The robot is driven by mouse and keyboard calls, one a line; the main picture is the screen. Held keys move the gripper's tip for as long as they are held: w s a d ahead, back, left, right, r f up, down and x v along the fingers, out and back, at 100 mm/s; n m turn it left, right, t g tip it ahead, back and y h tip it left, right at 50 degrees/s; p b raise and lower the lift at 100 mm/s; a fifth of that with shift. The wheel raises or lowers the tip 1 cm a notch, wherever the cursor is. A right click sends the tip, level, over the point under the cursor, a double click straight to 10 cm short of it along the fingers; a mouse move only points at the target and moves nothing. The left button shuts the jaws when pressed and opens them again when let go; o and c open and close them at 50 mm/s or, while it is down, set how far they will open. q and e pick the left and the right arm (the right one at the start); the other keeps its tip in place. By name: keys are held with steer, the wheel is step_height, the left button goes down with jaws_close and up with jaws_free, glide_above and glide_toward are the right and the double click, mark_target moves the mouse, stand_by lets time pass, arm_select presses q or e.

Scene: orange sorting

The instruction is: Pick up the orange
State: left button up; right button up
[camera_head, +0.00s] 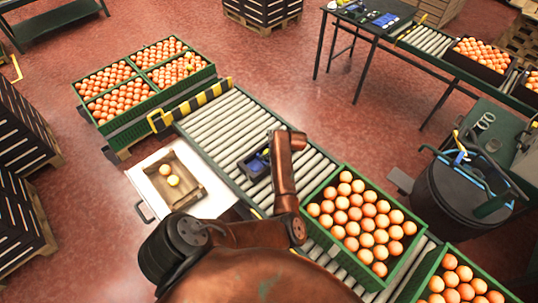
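An orange (165,170) and a yellower fruit (173,181) lie close together in a small wooden box (196,171) on a white surface. More oranges fill a green crate (372,290) on the roller conveyor. My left arm bends over the conveyor, with its dark gripper end (257,162) above the rollers, right of the wooden box and apart from it. The fingers are too small and dark to tell whether they are open or shut. I see no orange at the gripper. My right gripper is not in view.
The roller conveyor (222,122) runs diagonally, with bare rollers in its upper part. Green crates of oranges (131,128) stand at the upper left. A black bin (462,203) stands at the right. Dark stacked crates (18,205) line the left edge.

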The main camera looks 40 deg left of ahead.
arm_select(q)
steer(key=shift+c, duration=0.3)
steer(key=shift+r, duration=0.1)
steer(key=c, duration=1.2)
